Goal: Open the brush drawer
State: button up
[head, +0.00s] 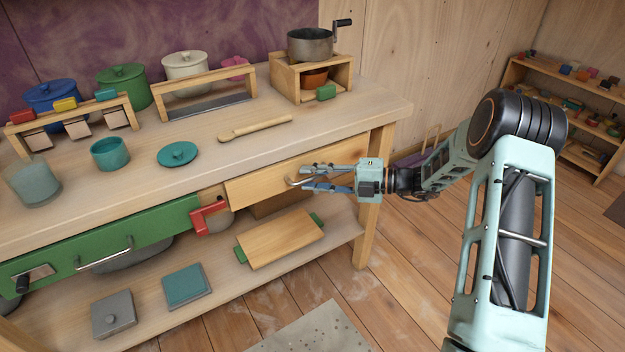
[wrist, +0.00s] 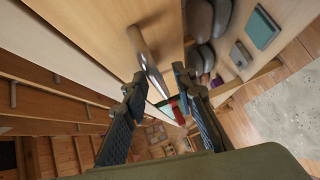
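A pale wooden drawer front (head: 252,185) with a metal bar handle (head: 292,182) sits under the right part of the bench top. Nothing visible labels it as the brush drawer. My gripper (head: 308,178) is at this handle, reaching in from the right. In the wrist view, the two dark fingers (wrist: 160,92) are apart, and the handle (wrist: 147,58) runs down into the gap between them. I see no clear contact. A green drawer front (head: 150,240) with its own bar handle (head: 104,260) is further left. No drawer interior shows.
A red bracket (head: 208,217) sticks out between the drawer fronts. The lower shelf holds a wooden board with green ends (head: 280,238). A rolling pin (head: 255,128), pots and a teal lid (head: 177,153) are on the bench top. The floor in front is open, with a grey mat (head: 315,330).

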grip_shut()
dwell(0.5)
jog(key=s+d+p, duration=0.5)
jog(key=s+d, duration=0.1)
jog(key=s, duration=0.3)
jog(key=s+d+p, duration=0.6)
jog(key=s, duration=0.3)
grip_release()
jog(key=shift+w, duration=0.1)
